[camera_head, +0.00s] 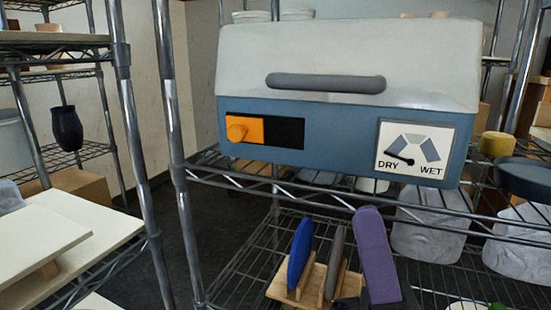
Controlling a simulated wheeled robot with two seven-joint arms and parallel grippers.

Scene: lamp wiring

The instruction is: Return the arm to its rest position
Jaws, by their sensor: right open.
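Neither of my grippers can be made out in the head view, and I see no part of either arm clearly. In front of me a blue box with a pale lid (345,50) stands on a wire shelf. A grey bar handle (325,83) runs across the lid, which looks shut.
Metal shelf posts (171,110) stand left of the box. Below it are a blue board (300,252) in a wooden holder, a grey board and a purple piece (376,255). A dark pan (525,180) lies at right. A pale board (40,245) is at left.

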